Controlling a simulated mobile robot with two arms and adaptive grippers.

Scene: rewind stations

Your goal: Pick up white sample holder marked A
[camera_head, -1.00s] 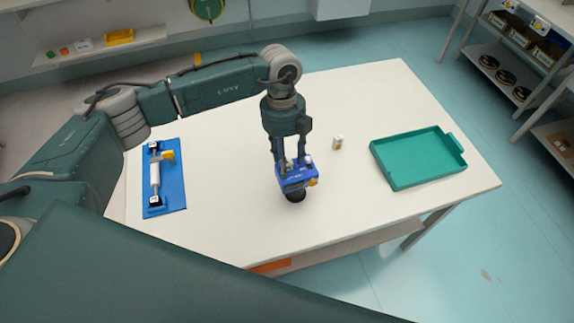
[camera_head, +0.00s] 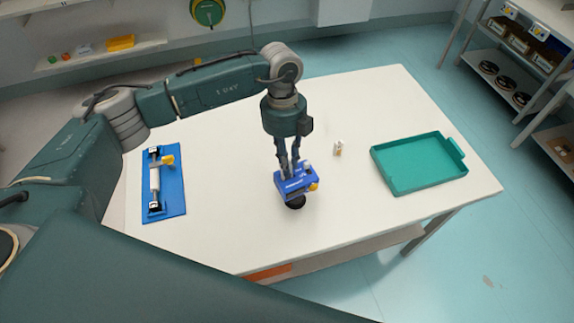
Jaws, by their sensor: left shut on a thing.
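A small white holder (camera_head: 338,149) with a tan or orange patch stands on the white table, left of the green tray. It is too small for me to read any letter on it. My left gripper (camera_head: 287,172) points down over the middle of the table, left of and nearer than the white holder. It is shut on a blue device (camera_head: 296,183) with a yellow knob and a dark round underside. The fingertips partly hide the device's top. I cannot tell whether the device touches the table. My right gripper is not in view.
The green tray (camera_head: 377,168) is empty at the table's right. A blue board (camera_head: 176,199) with a white cylinder and yellow part lies at the left, near my arm. Shelves (camera_head: 522,65) stand at the far right.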

